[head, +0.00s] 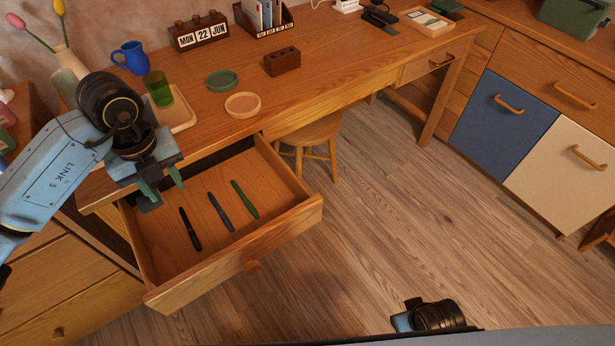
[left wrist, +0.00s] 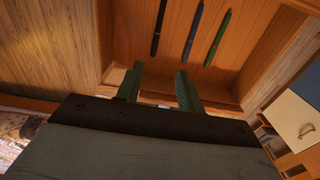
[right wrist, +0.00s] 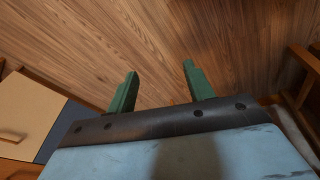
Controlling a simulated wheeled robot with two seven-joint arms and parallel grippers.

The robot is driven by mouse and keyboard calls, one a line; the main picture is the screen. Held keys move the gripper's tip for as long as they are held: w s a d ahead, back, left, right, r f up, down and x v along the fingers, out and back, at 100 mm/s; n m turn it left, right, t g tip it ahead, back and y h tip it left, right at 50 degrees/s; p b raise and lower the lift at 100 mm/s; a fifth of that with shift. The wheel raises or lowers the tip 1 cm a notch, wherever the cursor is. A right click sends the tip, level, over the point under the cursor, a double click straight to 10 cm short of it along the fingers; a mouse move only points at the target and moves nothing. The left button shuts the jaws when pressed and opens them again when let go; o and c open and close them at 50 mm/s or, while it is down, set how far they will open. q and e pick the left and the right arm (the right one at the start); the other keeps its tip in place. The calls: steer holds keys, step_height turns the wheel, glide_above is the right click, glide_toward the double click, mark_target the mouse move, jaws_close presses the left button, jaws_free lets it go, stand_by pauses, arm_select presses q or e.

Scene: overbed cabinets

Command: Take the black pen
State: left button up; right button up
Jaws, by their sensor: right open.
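The black pen (head: 190,229) lies in the open drawer (head: 265,237), leftmost of three pens. It also shows in the left wrist view (left wrist: 159,27), ahead of the fingers. A blue pen (head: 221,212) and a green pen (head: 245,199) lie to its right, apart from it. My left gripper (head: 162,192) is open and empty, above the drawer's back left part, a little apart from the black pen. My right gripper (right wrist: 158,85) is open and empty over the wooden floor. Its fingers are not visible in the head view.
The desk top (head: 330,50) above the drawer holds a tray (head: 178,112) with a green glass, two round dishes, a brown block (head: 282,62) and a calendar (head: 200,31). A stool (head: 311,135) stands behind the drawer's right side. The floor to the right is clear.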

arm_select(q)
step_height(320, 180, down, 3)
steer(key=b, duration=0.5)
glide_above(189, 229)
steer(key=d, duration=0.1)
step_height(189, 229, down, 8)
steer(key=shift+s+r, duration=0.1)
steer(key=shift+f, duration=0.8)
steer(key=f+b, duration=0.1)
steer(key=a+f, duration=0.1)
steer(key=shift+f+b, duration=0.3)
steer(key=shift+b, duration=0.1)
steer(key=shift+f+b, duration=0.4)
steer(key=shift+f, duration=0.65)
jaws_close()
arm_select(e)
steer(key=w+a+r+t, duration=0.1)
steer(key=w+a+r, duration=0.1)
steer(key=r, duration=0.5)
steer(key=w+a+r+t+y, duration=0.1)
steer(key=w+a+r+t, duration=0.1)
steer(key=r, duration=0.5)
steer(key=shift+w+a+r+t, duration=0.25)
steer(key=shift+w+a+t, duration=0.1)
steer(key=shift+a, duration=0.1)
